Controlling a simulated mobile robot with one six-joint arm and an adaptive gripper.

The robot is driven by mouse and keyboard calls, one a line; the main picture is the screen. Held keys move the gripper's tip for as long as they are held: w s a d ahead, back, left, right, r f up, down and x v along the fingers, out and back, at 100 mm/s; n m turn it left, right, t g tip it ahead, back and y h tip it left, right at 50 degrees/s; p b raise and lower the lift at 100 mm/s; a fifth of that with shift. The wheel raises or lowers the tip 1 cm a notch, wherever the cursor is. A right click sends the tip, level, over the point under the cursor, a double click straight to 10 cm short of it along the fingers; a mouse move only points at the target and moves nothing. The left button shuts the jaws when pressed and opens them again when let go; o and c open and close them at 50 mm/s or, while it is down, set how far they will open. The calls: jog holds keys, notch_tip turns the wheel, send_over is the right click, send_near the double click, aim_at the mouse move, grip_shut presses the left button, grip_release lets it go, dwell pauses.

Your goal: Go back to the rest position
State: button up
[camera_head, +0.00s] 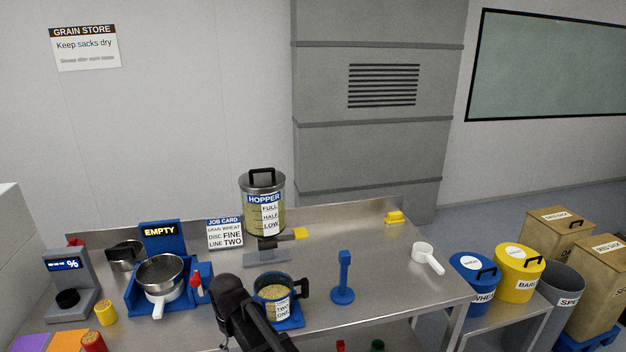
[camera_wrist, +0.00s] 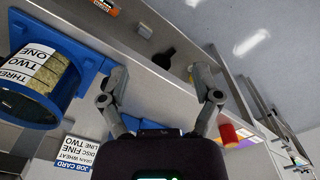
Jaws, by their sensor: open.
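My gripper (camera_wrist: 160,97) is open in the wrist view, its two grey fingers spread with nothing between them. In the head view my dark arm (camera_head: 240,310) rises from the bottom edge in front of the bench, just left of the blue jug (camera_head: 273,290). The jug holds grain and stands on a blue base. It also shows in the wrist view (camera_wrist: 40,75) at the left, apart from the fingers. The fingertips cannot be made out in the head view.
The hopper (camera_head: 263,205) stands at the back of the steel bench (camera_head: 390,285). A sieve pan (camera_head: 160,275) in a blue stand is left of my arm. A blue post (camera_head: 344,275) and white scoop (camera_head: 427,257) are to the right. The bench between them is clear.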

jog(key=d+f+m+b, duration=0.3)
jog(key=d, duration=0.9)
jog(key=s+d+f+m+b, duration=0.1)
jog(key=d+f+m+b, duration=0.2)
jog(key=d, duration=0.9)
jog(key=s+d+f+m+b, duration=0.1)
jog(key=d+f+m+b, duration=0.2)
jog(key=d, duration=1)
jog(key=shift+s+f+m, duration=0.15)
jog(key=shift+s+m, duration=0.05)
jog(key=shift+m, duration=0.8)
